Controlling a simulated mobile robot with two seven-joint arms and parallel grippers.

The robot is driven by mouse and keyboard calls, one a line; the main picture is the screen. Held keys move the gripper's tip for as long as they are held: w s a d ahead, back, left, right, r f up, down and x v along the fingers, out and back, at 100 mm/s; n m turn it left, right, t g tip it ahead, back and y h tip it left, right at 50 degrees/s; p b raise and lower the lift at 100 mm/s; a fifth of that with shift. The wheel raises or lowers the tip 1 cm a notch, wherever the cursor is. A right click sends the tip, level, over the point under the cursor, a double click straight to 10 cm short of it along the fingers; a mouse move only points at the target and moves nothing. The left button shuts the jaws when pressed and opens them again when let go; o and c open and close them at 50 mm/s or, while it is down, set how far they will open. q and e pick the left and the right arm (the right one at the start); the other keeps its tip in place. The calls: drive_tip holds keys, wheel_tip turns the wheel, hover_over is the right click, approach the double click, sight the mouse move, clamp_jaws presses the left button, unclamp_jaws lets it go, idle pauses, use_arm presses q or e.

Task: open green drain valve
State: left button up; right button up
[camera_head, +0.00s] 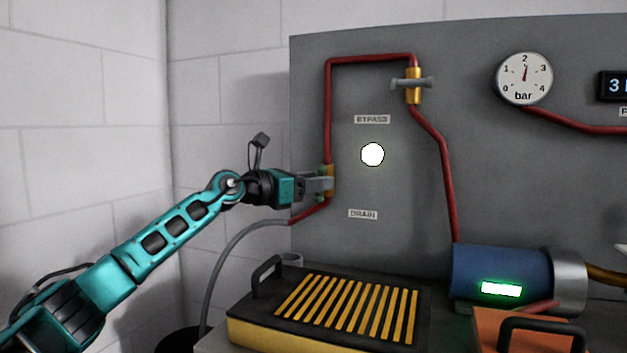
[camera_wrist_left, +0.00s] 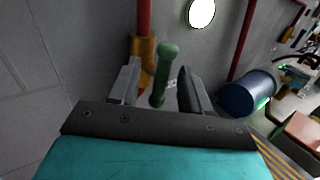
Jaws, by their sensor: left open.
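The green drain valve handle (camera_wrist_left: 164,70) stands between the two fingers of my left gripper (camera_wrist_left: 158,68) in the left wrist view. The handle looks slightly tilted, with a rounded knob at its top. Gaps show on both sides of it, wider on the right, so the fingers are apart from it. The brass valve body (camera_wrist_left: 143,50) sits behind, on the red pipe. In the head view my left gripper (camera_head: 322,185) is at the brass valve body (camera_head: 331,181) and hides most of the green handle. My right gripper is not in view.
A grey panel carries the DRAIN label (camera_head: 363,214), a round white light (camera_head: 372,154), a bypass valve (camera_head: 412,84) and a pressure gauge (camera_head: 525,78). Below are a yellow-slatted black case (camera_head: 258,313) and a blue cylinder (camera_head: 500,268).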

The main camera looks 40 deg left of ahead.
use_arm(q)
clamp_jaws()
drive_tip(key=shift+n, duration=0.5)
idle(0.3)
unclamp_jaws()
